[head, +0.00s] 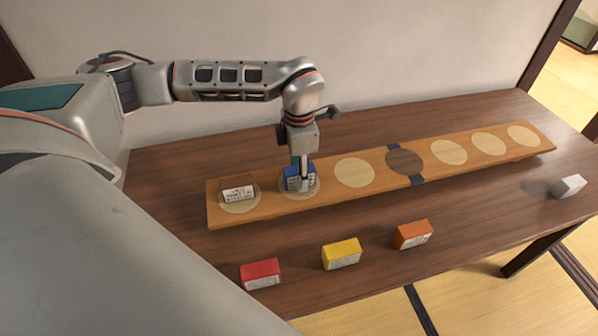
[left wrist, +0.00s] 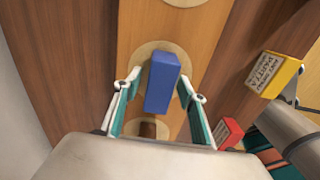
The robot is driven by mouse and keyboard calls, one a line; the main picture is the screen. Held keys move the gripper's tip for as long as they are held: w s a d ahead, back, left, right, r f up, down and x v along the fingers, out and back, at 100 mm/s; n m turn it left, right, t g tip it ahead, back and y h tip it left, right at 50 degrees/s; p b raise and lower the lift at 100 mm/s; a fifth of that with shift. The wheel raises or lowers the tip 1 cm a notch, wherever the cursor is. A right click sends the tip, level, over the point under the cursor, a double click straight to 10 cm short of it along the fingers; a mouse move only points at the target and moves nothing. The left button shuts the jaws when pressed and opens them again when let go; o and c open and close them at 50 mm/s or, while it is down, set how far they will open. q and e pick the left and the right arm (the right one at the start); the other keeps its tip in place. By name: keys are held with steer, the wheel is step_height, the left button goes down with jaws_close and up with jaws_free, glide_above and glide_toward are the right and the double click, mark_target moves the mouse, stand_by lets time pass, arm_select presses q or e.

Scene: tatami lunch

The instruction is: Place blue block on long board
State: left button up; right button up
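The blue block (head: 297,178) stands on the second pale circle from the left of the long board (head: 330,199). In the left wrist view, the blue block (left wrist: 162,83) sits on its circle between the fingers. My left gripper (head: 300,176) points down over the block from above. In the wrist view, the left gripper's fingers (left wrist: 157,92) are spread, with a gap on each side of the block. The block's underside is hidden.
A brown block (head: 238,189) with a label is on the board's leftmost circle. Red (head: 261,274), yellow (head: 342,254) and orange (head: 413,235) blocks lie on the table in front. A white block (head: 568,186) is at the right. The board's other circles are empty.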

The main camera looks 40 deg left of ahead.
arm_select(q)
step_height(320, 180, up, 12)
steer(key=p, duration=0.1)
steer(key=shift+r, duration=0.2)
stand_by(0.8)
